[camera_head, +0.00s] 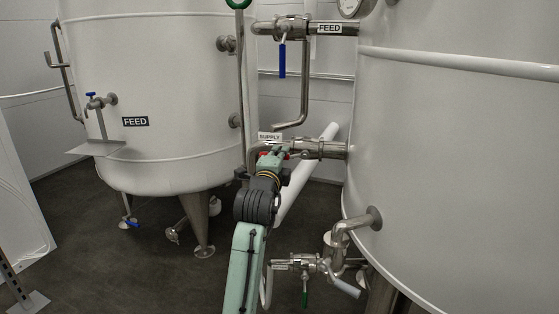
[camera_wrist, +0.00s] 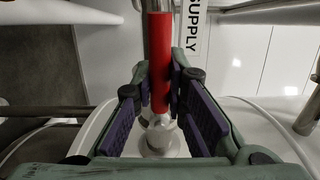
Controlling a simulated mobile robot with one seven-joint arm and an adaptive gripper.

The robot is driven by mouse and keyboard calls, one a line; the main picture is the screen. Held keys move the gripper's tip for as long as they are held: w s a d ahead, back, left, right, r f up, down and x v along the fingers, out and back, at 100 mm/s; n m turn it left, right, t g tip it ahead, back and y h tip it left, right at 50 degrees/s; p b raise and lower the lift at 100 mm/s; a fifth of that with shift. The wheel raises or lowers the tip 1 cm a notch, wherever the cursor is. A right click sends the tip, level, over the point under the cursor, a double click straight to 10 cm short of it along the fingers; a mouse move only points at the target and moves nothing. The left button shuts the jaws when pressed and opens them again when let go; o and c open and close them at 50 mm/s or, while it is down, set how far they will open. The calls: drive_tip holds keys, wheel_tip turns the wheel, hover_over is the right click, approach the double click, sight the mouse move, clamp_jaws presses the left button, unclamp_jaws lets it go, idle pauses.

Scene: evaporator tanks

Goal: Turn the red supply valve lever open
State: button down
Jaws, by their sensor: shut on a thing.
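The red supply valve lever (camera_wrist: 160,55) stands upright in the middle of the wrist view, between the purple-padded fingers of my gripper (camera_wrist: 160,95). The gripper is shut on the lever. The lower end of the lever meets a metal valve body (camera_wrist: 158,135). A white SUPPLY label (camera_wrist: 193,28) is just right of the lever. In the head view, my gripper (camera_head: 270,158) is at the supply pipe (camera_head: 325,149), below the SUPPLY label (camera_head: 270,136). Only small bits of red show there; my arm hides most of the valve.
A FEED pipe (camera_head: 337,28) with a blue lever (camera_head: 282,60) runs above. A large white tank (camera_head: 460,170) stands close on the right, another (camera_head: 160,60) on the left. A lower valve with a green lever (camera_head: 305,298) is near my arm. Dark floor (camera_head: 100,240) is open at lower left.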

drive_tip(key=shift+r, duration=0.15)
drive_tip(key=c, duration=1.6)
unclamp_jaws()
drive_tip(key=s+a, duration=0.1)
drive_tip(key=s, duration=1.1)
drive_tip(key=shift+a+f, duration=0.2)
drive_tip(key=shift+a, duration=0.15)
